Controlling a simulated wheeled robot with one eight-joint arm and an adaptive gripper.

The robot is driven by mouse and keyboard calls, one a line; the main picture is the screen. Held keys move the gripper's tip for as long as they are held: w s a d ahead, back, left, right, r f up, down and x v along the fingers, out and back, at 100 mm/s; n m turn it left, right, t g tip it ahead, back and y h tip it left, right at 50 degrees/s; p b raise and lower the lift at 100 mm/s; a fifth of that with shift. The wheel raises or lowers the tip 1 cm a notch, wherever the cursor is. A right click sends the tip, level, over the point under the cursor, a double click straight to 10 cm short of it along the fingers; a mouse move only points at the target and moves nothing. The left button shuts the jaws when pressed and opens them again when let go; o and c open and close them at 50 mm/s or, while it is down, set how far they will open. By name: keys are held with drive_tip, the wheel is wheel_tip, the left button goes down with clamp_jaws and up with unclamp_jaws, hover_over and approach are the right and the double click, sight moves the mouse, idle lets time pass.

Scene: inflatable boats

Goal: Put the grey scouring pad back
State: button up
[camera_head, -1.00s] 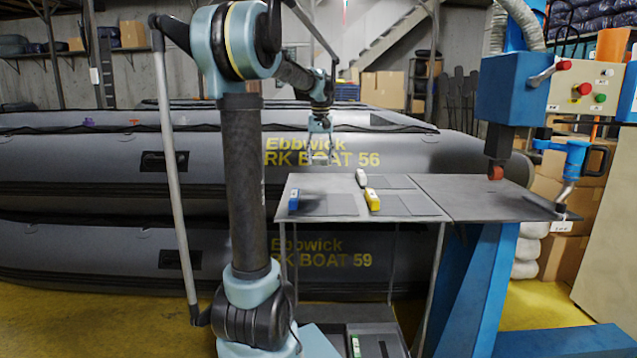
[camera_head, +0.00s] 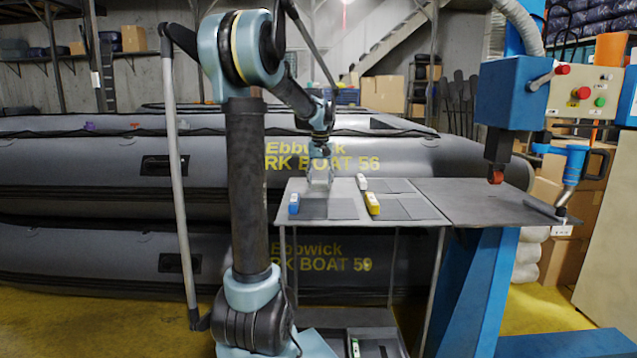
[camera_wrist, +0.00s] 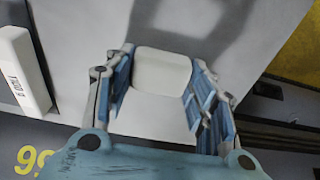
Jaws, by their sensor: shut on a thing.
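My gripper (camera_head: 319,182) is low over the back left of the grey table (camera_head: 345,184), between a blue block (camera_head: 294,203) and a white block (camera_head: 361,183). In the wrist view, my gripper (camera_wrist: 160,92) has its blue fingers on both sides of a pale, blank, rounded pad (camera_wrist: 162,78), apparently the scouring pad. It looks almost white here. I cannot tell whether the pad touches the surface beneath it. A white block with black lettering (camera_wrist: 24,72) lies at the left of the wrist view.
A yellow block (camera_head: 372,203) stands among dark flat sheets (camera_head: 398,208) on the table. A blue machine (camera_head: 512,95) stands at the right, over a dark plate (camera_head: 470,197). Grey inflatable boats (camera_head: 120,165) lie behind. A tray with small items (camera_head: 372,343) is below.

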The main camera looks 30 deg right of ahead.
sight(320, 183)
drive_tip(key=o, duration=1)
wheel_tip(320, 183, up, 12)
drive_tip(key=s, duration=0.1)
drive_tip(key=s+a+f+n, duration=0.1)
drive_tip(key=a+f, duration=0.2)
drive_tip(key=a, duration=1)
drive_tip(key=s+a+f+n, duration=0.1)
drive_tip(key=s+a+f, duration=0.25)
drive_tip(key=a, duration=0.35)
drive_tip(key=s+a+f+n, duration=0.1)
drive_tip(key=s+a+f, duration=0.1)
drive_tip(key=a+f, duration=0.3)
drive_tip(key=s+a+f+n+t, duration=0.1)
drive_tip(key=s+a+f+n, duration=0.2)
drive_tip(key=s+a+f, duration=1.2)
wheel_tip(320, 183, down, 3)
drive_tip(key=shift+s+a+f+y, duration=0.1)
drive_tip(key=shift+s+a+y, duration=0.25)
drive_tip(key=shift+y, duration=0.05)
